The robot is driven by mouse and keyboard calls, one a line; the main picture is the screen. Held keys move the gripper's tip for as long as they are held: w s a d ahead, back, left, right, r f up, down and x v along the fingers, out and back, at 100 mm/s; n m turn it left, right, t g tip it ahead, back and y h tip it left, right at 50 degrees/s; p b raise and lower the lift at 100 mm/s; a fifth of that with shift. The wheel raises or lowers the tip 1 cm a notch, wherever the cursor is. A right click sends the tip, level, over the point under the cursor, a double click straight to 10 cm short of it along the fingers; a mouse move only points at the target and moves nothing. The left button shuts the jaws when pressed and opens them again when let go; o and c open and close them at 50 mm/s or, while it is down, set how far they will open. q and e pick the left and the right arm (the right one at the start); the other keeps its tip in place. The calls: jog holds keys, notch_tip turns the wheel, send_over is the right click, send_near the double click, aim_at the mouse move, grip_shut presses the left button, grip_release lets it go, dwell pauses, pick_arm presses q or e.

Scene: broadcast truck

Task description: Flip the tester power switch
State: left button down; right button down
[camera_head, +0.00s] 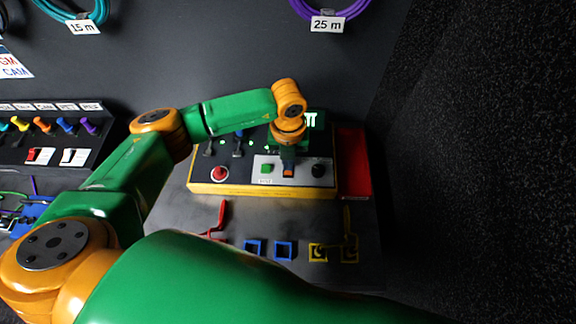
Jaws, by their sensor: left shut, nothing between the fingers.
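The tester (200,187) is a dark console with a yellow rim, standing on the bench in the middle of the head view. Its light front plate carries a green button (267,168), a small orange-red piece (288,171) that looks like the power switch, and a black knob (318,170). A red round button (219,173) is at its left. My left gripper (288,158) is shut and empty, pointing down just above the orange-red piece. I cannot tell if they touch. The gripper and wrist hide part of the panel and its lit green display (315,119). My right gripper is out of view.
A red tray (353,165) adjoins the tester's right side. Red (222,216) and yellow (349,240) brackets and two blue square frames (284,250) lie in front. A panel of coloured plugs (66,126) is at left. Cable coils hang on the wall behind.

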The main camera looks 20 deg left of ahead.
pick_arm(q)
jog(key=shift+s+f+b, duration=0.1)
jog(key=shift+f+b, duration=0.5)
jog(key=shift+f, duration=0.15)
notch_tip(320, 180, up, 7)
jog(key=p, duration=0.5)
jog(key=shift+r+p, duration=0.15)
jog(key=shift+p, duration=0.25)
